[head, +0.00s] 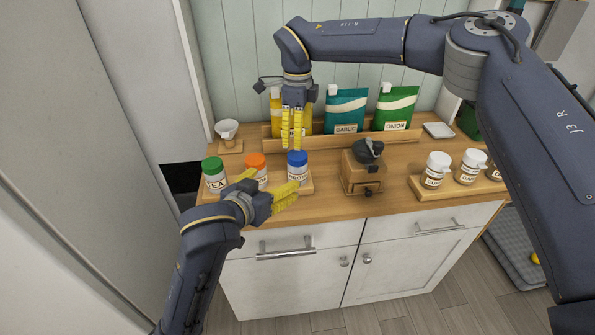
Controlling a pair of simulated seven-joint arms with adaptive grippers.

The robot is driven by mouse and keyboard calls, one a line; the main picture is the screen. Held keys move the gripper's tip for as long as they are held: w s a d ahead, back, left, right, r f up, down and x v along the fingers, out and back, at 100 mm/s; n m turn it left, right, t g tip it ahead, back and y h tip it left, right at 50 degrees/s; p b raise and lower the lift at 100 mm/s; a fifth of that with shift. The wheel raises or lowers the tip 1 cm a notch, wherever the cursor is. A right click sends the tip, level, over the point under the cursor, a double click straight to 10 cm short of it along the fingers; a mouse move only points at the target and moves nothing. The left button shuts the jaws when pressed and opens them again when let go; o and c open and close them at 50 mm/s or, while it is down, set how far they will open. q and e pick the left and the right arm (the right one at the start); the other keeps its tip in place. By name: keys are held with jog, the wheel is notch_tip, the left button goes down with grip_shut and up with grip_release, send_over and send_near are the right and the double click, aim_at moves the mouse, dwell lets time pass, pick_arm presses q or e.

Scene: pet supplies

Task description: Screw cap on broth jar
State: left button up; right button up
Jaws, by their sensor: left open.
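The broth jar (298,173) stands at the right end of the row of small jars on the counter, its label partly readable. A blue cap (297,158) sits on top of it; I cannot tell how tightly it is seated. My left gripper (268,182) is open just in front and left of the broth jar, its yellow fingers spread and pointing right and up. I cannot tell whether a finger touches the jar. My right gripper (292,146) points down from above and behind the blue cap, and its fingers look close together. Whether they hold anything is unclear.
A green-capped tea jar (214,175) and an orange-capped jar (256,167) stand to the left. A wooden grinder (363,172) is to the right, then white-capped jars (436,170) on a tray. Garlic (345,110) and onion (396,107) pouches line the back.

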aim_at(297, 164)
pick_arm(q)
jog(key=x, duration=1.7)
jog(key=shift+d, duration=0.1)
